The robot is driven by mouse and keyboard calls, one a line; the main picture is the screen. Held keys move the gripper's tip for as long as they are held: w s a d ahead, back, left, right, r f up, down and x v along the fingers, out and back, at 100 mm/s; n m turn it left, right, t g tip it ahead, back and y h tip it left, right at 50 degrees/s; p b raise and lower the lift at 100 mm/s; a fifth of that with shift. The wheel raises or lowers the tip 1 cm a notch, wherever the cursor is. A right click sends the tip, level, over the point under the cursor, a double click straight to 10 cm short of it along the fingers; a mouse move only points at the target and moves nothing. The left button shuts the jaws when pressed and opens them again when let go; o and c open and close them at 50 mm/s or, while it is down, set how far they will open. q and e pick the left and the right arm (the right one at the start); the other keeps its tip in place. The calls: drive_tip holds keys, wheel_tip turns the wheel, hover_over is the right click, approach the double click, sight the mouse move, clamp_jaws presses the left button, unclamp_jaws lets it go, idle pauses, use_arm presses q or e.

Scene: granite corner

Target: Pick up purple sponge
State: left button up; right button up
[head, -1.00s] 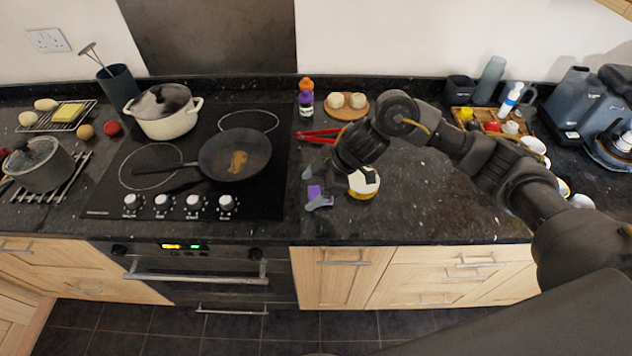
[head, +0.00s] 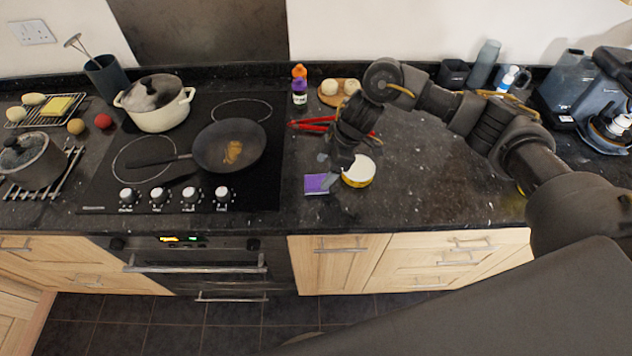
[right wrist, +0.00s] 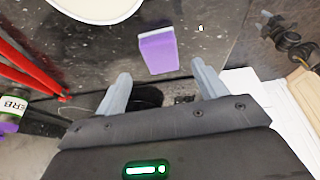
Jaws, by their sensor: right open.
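The purple sponge (head: 317,184) lies flat on the dark granite counter, right of the hob and near the front edge. It also shows in the right wrist view (right wrist: 158,52), ahead of the fingertips and roughly between their lines. My right gripper (right wrist: 160,82) is open and empty, with its two grey fingers apart. In the head view my right gripper (head: 333,161) is above and behind the sponge, not touching it. My left gripper is not in view.
A white-topped yellow tin (head: 358,171) stands just right of the sponge. Red tongs (head: 312,124) lie behind. A frying pan (head: 229,146) sits on the hob to the left. The counter right of the tin is clear.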

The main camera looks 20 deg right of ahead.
sight(317, 181)
drive_tip(key=shift+a+f+p, duration=0.2)
drive_tip(key=shift+f+p, duration=0.2)
drive_tip(key=shift+p, duration=0.05)
drive_tip(key=p+x, duration=0.1)
drive_tip(key=x, duration=0.2)
drive_tip(key=shift+s+a+f, duration=0.1)
drive_tip(key=shift+f, duration=0.15)
drive_tip(key=shift+a+f, duration=0.1)
drive_tip(key=shift+f, duration=0.3)
drive_tip(key=shift+c, duration=0.3)
drive_tip(key=c, duration=1)
